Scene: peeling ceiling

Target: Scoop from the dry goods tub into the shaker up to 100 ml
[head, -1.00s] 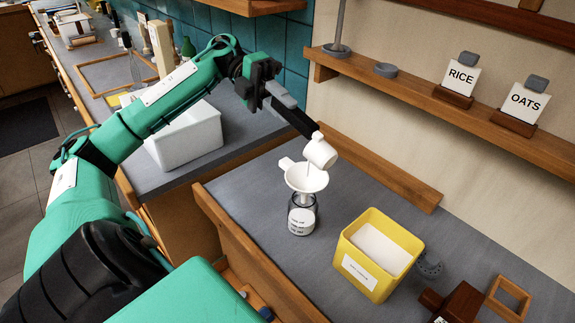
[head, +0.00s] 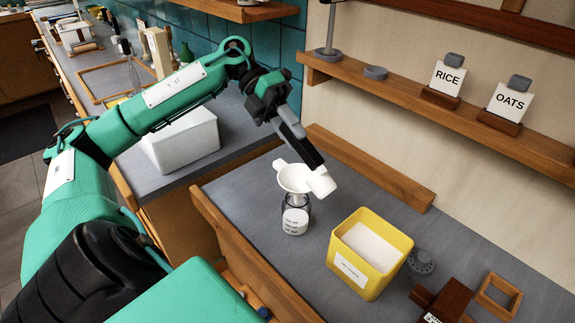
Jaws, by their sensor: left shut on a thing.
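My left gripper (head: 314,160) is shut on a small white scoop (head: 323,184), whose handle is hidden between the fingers. The scoop is tipped over at the right rim of a white funnel (head: 292,180); I cannot tell whether they touch. The funnel sits in the mouth of the shaker (head: 295,221), a clear jar with a white label, upright on the grey counter. I cannot read the fill level. The dry goods tub (head: 361,282) is yellow and square, with white material (head: 372,246) inside, right of the shaker. My right gripper is not in view.
A grey round lid-like piece (head: 421,262) lies right of the tub. A dark brown wooden block (head: 447,300) and a small wooden frame (head: 499,296) lie at the lower right. A wall shelf (head: 400,95) holds RICE and OATS cards. A white bin (head: 183,142) stands left.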

